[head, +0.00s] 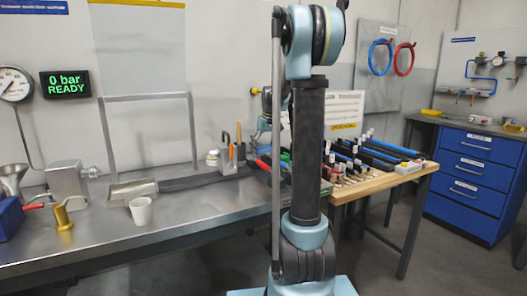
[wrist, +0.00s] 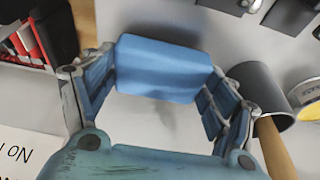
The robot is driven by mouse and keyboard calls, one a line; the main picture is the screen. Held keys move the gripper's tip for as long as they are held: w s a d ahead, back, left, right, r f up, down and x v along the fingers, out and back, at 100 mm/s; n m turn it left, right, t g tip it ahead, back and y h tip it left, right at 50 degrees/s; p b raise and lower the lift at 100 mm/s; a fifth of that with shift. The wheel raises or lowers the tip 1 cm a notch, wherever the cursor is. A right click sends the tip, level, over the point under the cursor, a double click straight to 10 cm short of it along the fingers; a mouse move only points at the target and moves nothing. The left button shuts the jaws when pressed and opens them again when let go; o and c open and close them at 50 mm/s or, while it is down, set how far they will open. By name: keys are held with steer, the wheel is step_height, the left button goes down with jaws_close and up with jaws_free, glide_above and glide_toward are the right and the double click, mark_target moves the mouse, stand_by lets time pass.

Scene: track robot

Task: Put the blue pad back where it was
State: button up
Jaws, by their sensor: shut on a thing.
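The blue pad (wrist: 163,70) is a soft-edged blue block in the wrist view. My gripper (wrist: 168,82) is closed on it, with one jointed finger at its left end and the other at its right end. A light grey surface shows behind and below the pad, with a soft shadow under it. I cannot tell whether the pad touches that surface. In the head view my own arm stands in front of the bench's right part, and I cannot make out the pad there. The place where the pad was cannot be told from these frames.
In the wrist view a dark grey cup (wrist: 262,92) with a wooden handle (wrist: 274,150) lies close right of my gripper. In the head view a white cup (head: 141,211) stands on the metal bench (head: 190,210). A wooden table (head: 385,184) holds several dark tools.

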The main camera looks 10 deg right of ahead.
steer(key=shift+w+f, duration=0.2)
steer(key=shift+f, duration=0.5)
steer(key=o, duration=1)
steer(key=shift+o, duration=0.2)
steer(key=a+v, duration=0.1)
steer(key=v, duration=1.1)
steer(key=shift+d, duration=0.45)
steer(key=shift+s+d, duration=0.1)
steer(key=shift+s, duration=0.1)
